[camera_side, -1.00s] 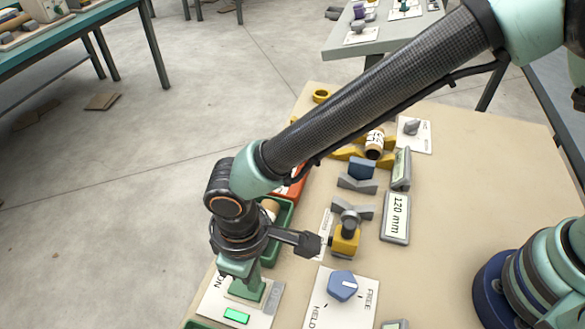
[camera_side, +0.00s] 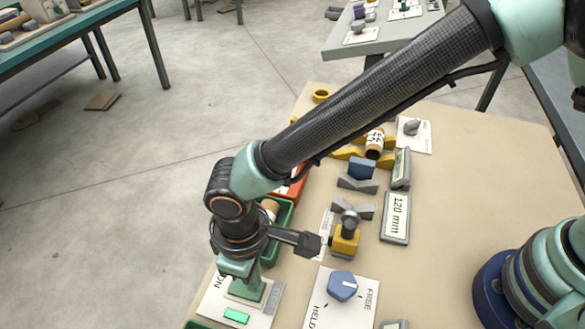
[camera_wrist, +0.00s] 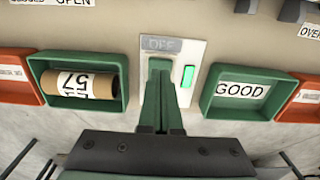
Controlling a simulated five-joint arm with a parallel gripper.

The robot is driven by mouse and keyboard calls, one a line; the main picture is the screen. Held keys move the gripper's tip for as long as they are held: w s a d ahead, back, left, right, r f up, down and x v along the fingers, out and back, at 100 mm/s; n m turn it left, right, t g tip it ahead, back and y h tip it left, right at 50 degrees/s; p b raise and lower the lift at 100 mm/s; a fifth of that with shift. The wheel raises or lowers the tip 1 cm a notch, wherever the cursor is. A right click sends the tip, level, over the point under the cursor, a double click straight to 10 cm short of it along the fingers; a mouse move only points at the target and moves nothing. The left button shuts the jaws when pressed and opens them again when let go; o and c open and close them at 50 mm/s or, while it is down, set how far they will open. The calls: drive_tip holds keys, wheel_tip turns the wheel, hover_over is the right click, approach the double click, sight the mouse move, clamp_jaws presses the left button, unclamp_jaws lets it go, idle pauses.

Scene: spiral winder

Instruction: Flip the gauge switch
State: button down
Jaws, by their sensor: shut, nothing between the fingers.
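The gauge switch is a white plate (camera_side: 212,299) with a green rocker (camera_side: 246,290), an ON label on its left end and a lit green lamp (camera_side: 236,315). In the wrist view, the plate (camera_wrist: 196,52) shows OFF on a grey strip at its top, with the rocker (camera_wrist: 160,64) below and the lit lamp (camera_wrist: 188,76) to the right. My gripper (camera_side: 246,281) is shut and empty, pointing down onto the rocker. In the wrist view its fingers (camera_wrist: 160,84) cover the lower part of the rocker. Whether they touch it I cannot tell for sure.
A green tray (camera_wrist: 120,62) holding a labelled brown tube (camera_wrist: 86,84) and a GOOD tray (camera_wrist: 207,100) flank the switch. A blue HELD/FREE knob (camera_side: 342,286), a yellow clamp-like fixture (camera_side: 344,241) and a grey display (camera_side: 396,218) stand nearby.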

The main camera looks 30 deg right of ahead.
drive_tip(key=shift+f, duration=0.9)
idle(0.6)
drive_tip(key=shift+r, duration=3.5)
drive_tip(key=w+d+r+m+t, duration=0.1)
drive_tip(key=w+d+r, duration=0.25)
drive_tip(key=d, duration=0.25)
drive_tip(key=w+d+r+m+y, duration=0.1)
drive_tip(key=w+d+r+m, duration=0.1)
drive_tip(key=d+r, duration=0.3)
drive_tip(key=w+d+r+m+t, duration=0.1)
drive_tip(key=w+d+r, duration=0.2)
drive_tip(key=d, duration=0.4)
drive_tip(key=s+d+r+m+t, duration=0.1)
drive_tip(key=s+d+r+m, duration=0.1)
drive_tip(key=d, duration=0.8)
drive_tip(key=s+d+r+m+t+h, duration=0.1)
drive_tip(key=s+d+r+m+t, duration=0.1)
drive_tip(key=d, duration=0.8)
drive_tip(key=shift+s+d+r+m+t, duration=0.3)
drive_tip(key=shift+d+r+m, duration=0.1)
drive_tip(key=shift+m, duration=0.1)
